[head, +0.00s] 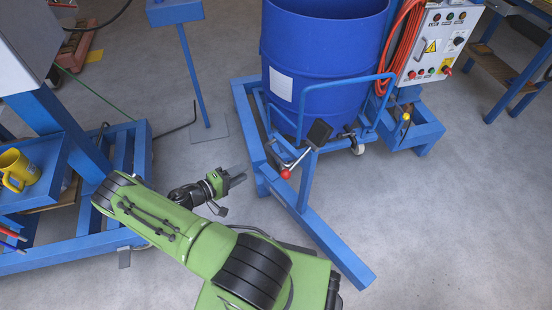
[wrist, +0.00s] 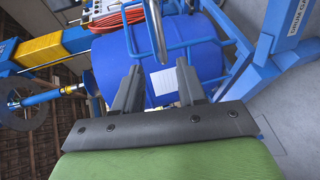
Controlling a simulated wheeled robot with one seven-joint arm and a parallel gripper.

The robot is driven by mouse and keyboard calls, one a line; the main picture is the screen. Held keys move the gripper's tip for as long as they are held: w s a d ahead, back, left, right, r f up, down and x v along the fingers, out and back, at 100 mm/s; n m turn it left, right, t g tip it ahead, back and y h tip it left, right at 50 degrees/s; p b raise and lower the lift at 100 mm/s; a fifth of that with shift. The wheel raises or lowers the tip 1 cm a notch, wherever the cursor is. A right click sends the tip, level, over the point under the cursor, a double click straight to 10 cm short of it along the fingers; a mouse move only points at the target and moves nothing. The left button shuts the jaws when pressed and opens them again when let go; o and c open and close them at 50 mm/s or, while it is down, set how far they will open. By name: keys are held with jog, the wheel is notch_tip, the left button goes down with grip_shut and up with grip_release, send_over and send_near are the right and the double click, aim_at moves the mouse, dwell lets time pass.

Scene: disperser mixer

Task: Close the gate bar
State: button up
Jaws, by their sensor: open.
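A blue drum (head: 325,75) stands inside a blue floor frame. A long blue beam that looks like the gate bar (head: 335,245) angles from the frame's left leg (head: 250,130) out toward the lower right, away from the right leg (head: 425,135). A short post (head: 306,180) on it is by a lever with a red knob (head: 286,174). My gripper (head: 236,178) is open and empty, left of the post and apart from it. In the wrist view, my open fingers (wrist: 160,88) face the drum (wrist: 150,70), and a grey metal rod (wrist: 154,28) shows beyond them.
A control box (head: 437,45) and an orange hose (head: 400,40) are behind right. A blue stand (head: 207,130) is behind my gripper. A blue machine base (head: 135,165) and yellow mug (head: 16,170) are at left. Grey floor is clear at right front.

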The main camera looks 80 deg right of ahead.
aim_at(276, 155)
jog(key=b+x, duration=0.3)
jog(key=x, duration=1.2)
jog(key=shift+s+d, duration=0.2)
grip_shut()
